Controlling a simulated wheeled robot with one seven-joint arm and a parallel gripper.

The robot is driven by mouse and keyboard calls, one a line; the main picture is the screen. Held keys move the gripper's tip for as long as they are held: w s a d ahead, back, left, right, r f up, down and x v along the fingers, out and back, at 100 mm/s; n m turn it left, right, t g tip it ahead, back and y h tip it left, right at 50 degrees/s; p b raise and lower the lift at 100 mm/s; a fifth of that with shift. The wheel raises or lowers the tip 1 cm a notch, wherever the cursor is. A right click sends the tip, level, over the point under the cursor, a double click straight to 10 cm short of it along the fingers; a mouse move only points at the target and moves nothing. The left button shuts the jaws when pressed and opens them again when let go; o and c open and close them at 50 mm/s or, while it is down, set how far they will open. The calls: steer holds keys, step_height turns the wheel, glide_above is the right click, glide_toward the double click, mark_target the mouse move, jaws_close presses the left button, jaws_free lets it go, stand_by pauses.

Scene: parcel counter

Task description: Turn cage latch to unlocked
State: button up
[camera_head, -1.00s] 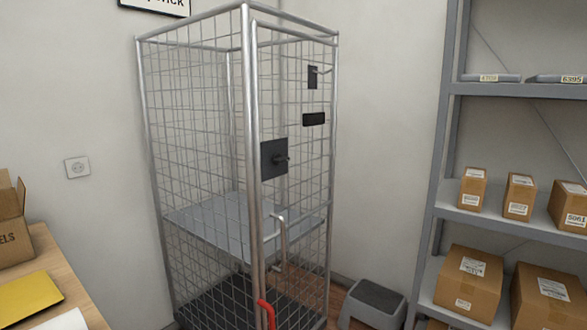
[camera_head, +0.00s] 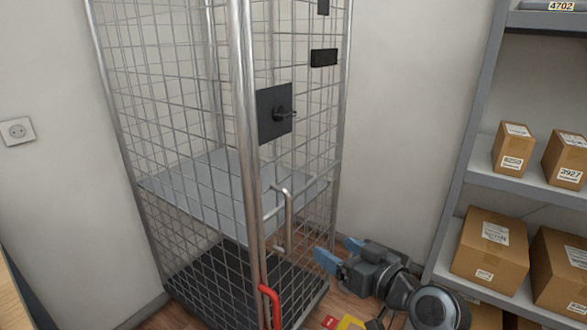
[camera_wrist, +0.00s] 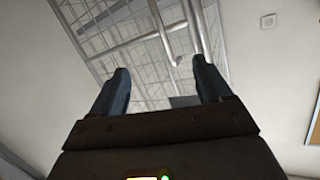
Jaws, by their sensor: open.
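The wire cage (camera_head: 243,150) stands in the middle of the head view, with its door on the right side. The cage latch (camera_head: 282,113) is a dark knob on a square black plate on the door near the front post. The knob's pointer seems to lie sideways. My gripper (camera_head: 337,252) is open and empty, low to the right of the cage and well below the latch, apart from it. In the wrist view its two blue fingers (camera_wrist: 162,88) stand wide apart, with the cage's wire mesh and bars (camera_wrist: 130,40) beyond them.
A vertical door handle (camera_head: 287,218) sits below the latch, and a red lever (camera_head: 271,303) is at the cage's foot. A grey shelf rack (camera_head: 478,190) with several cardboard boxes (camera_head: 490,248) stands close on the right. White wall (camera_head: 405,100) shows between cage and rack.

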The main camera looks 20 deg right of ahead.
steer(key=w+r+n+y, duration=0.3)
steer(key=w+r, duration=0.6)
steer(key=r, duration=0.3)
steer(key=n+y, duration=0.3)
steer(key=y, duration=0.1)
glide_toward(291, 114)
steer(key=x, duration=0.2)
steer(key=shift+x, duration=3.8)
steer(key=shift+c, duration=0.3)
steer(key=c, duration=1)
